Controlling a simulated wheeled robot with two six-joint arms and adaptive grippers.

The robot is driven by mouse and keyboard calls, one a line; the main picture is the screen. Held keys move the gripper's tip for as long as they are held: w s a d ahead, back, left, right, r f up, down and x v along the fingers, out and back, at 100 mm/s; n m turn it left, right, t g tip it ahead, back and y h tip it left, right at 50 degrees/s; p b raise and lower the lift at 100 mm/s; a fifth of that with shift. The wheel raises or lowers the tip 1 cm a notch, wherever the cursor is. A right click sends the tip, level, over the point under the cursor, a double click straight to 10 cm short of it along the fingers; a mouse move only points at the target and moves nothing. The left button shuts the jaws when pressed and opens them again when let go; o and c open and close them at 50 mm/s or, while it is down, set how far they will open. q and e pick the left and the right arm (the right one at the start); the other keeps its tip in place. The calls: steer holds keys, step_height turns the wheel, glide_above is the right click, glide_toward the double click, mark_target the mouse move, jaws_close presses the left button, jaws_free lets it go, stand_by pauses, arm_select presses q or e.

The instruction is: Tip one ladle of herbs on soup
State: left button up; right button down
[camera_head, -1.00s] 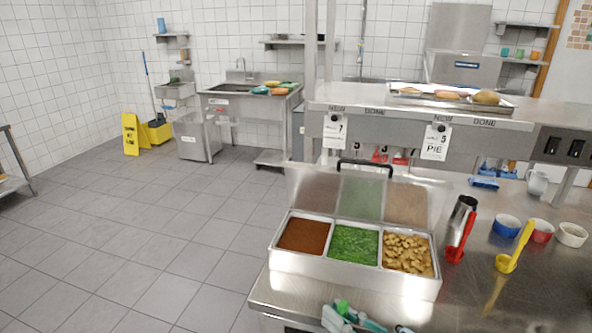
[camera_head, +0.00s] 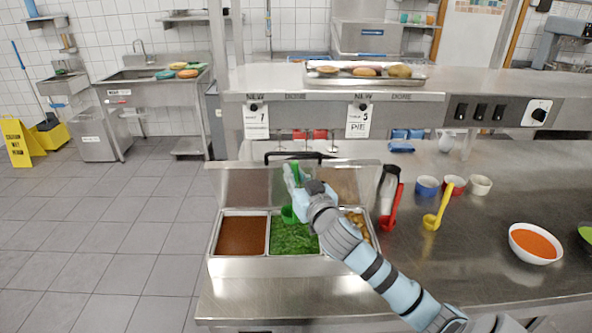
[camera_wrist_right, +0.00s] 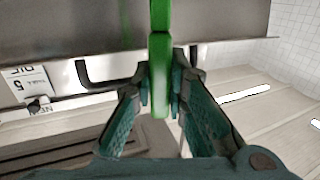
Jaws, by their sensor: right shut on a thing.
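My right gripper (camera_head: 298,182) is shut on the upright green handle of a ladle (camera_head: 288,213). The handle (camera_wrist_right: 160,65) also stands between the fingers (camera_wrist_right: 160,105) in the right wrist view. The ladle's cup hangs over the back left part of the chopped green herbs (camera_head: 294,238); I cannot tell whether it touches them or what it holds. The herbs fill the middle compartment of a steel topping box (camera_head: 270,267) with its lid open. A white bowl of orange soup (camera_head: 535,243) stands at the right. A green soup (camera_head: 586,235) is cut by the right edge. My left gripper is out of view.
The box also holds a brown-red powder (camera_head: 241,236) and golden croutons (camera_head: 358,226), partly hidden by my arm. A red ladle (camera_head: 391,212) and a yellow ladle (camera_head: 437,212) stand to the right, before small cups (camera_head: 427,185). A shelf (camera_head: 400,78) overhangs the counter's back.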

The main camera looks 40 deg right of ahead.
steer(key=shift+w+d, duration=0.15)
steer(key=shift+d, duration=0.15)
steer(key=f+b, duration=0.6)
steer(key=f, duration=0.1)
steer(key=f+b, duration=0.3)
steer(key=shift+s+a+f+b, duration=0.1)
steer(key=shift+s+f+b, duration=0.15)
steer(key=shift+f+b, duration=0.15)
steer(key=shift+r, duration=0.1)
step_height(320, 180, up, 10)
steer(key=p, duration=1)
steer(key=shift+r, duration=0.15)
